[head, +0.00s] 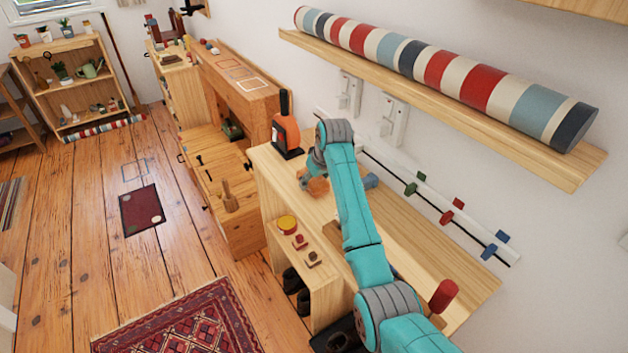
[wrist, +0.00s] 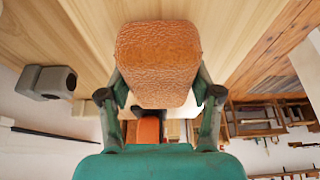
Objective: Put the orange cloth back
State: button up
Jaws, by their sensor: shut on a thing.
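The orange cloth (wrist: 158,55) looks like a folded, wrinkled pad with rounded corners in the wrist view. My gripper (wrist: 158,98) is shut on it, with one finger on each side. In the head view my gripper (head: 308,176) is over the far part of the pale wooden bench top (head: 395,225), and the cloth (head: 318,187) shows small and partly hidden beside my arm. I cannot tell whether the cloth touches the bench top.
An orange and black upright object (head: 287,130) stands just beyond my gripper. A grey-blue block (head: 370,180) is to its right. A yellow round tin (head: 287,223) and a red cylinder (head: 443,295) are nearer. A wall shelf (head: 450,112) with a striped roll overhangs at right.

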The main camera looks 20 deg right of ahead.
jog(key=shift+f, duration=0.15)
jog(key=o, duration=1.1)
jog(key=v, duration=1.2)
jog(key=shift+s, duration=0.1)
